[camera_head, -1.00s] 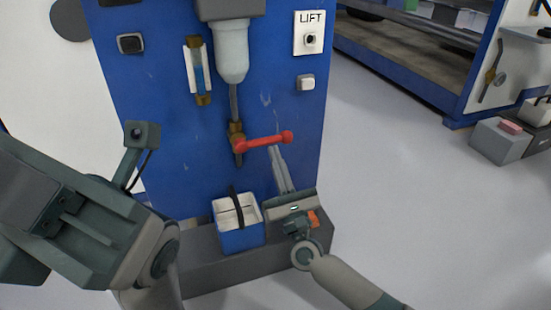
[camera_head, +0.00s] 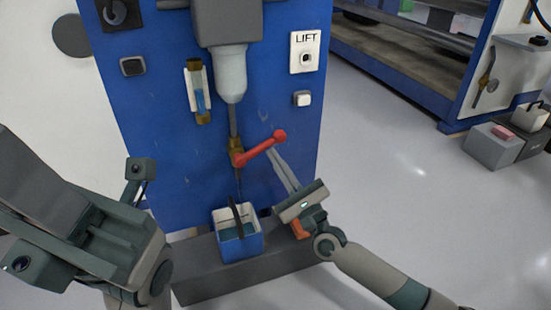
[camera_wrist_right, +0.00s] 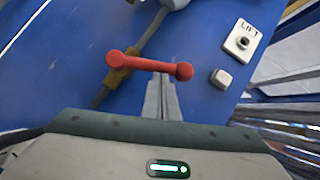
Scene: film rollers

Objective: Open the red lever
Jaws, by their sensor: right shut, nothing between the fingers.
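The red lever (camera_head: 260,150) sits on a brass valve (camera_head: 236,152) at the end of a grey pipe on the blue machine's front. It slants up to the right in the head view. My right gripper (camera_head: 274,152) is shut and empty, with its fingertips just under the lever's right part, at or very near contact. In the right wrist view the lever (camera_wrist_right: 140,64) crosses above the closed fingertips (camera_wrist_right: 161,78). My left arm is at the left of the head view; its fingers do not show.
A blue bucket (camera_head: 240,246) with a dark handle stands under the valve on a grey ledge (camera_head: 200,285); something bluish shows inside it. A LIFT panel (camera_head: 304,52) and white button (camera_head: 302,99) are at the upper right. Open floor (camera_head: 400,170) lies to the right.

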